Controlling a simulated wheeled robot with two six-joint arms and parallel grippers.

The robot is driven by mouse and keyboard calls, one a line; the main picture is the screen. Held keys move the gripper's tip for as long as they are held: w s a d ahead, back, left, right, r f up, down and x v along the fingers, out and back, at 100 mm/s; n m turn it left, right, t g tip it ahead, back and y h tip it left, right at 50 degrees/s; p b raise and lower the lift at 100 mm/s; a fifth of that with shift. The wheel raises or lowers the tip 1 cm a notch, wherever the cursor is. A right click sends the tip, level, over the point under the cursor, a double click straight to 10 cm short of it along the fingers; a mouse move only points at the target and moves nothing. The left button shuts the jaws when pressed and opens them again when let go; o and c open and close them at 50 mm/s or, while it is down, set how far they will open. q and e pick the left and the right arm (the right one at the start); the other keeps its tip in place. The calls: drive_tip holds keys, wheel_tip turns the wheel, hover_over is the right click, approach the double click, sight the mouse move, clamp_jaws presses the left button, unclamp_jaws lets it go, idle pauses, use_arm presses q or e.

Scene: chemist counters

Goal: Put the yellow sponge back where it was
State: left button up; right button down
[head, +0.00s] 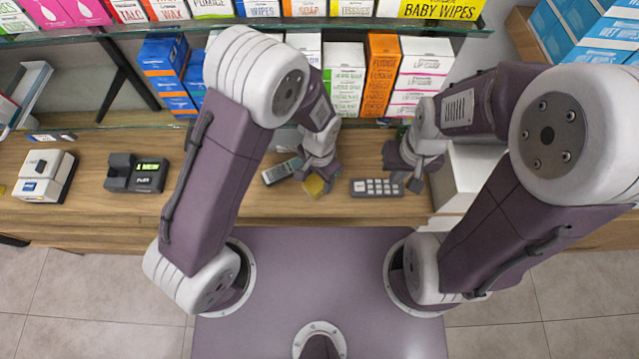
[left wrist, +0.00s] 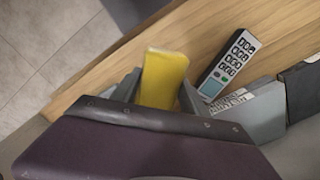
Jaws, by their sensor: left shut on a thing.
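The yellow sponge (head: 314,186) is held by my left gripper (head: 317,179) over the wooden counter in the head view. In the left wrist view the sponge (left wrist: 163,78) stands between the two fingers of my left gripper (left wrist: 158,92), which are shut on it. Whether the sponge touches the counter I cannot tell. My right gripper (head: 408,184) hangs over the counter to the right, beside the keypad; its fingers are small in the view and whether they are open or shut is unclear.
A grey remote-like device (head: 283,170) lies just left of the sponge; it shows in the left wrist view (left wrist: 231,66). A keypad (head: 377,187) lies right of the sponge. A card terminal (head: 136,173) and white device (head: 45,176) stand left. Shelved boxes (head: 344,80) line the back.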

sight(319, 185)
use_arm(q)
wheel_tip(319, 185, down, 4)
drive_tip(key=shift+s+f, duration=0.1)
drive_tip(key=shift+f, duration=0.25)
drive_tip(key=o, duration=1.2)
drive_tip(key=shift+r, duration=0.55)
wheel_tip(319, 185, up, 11)
drive_tip(key=shift+r+b, duration=0.1)
drive_tip(key=shift+b, duration=0.4)
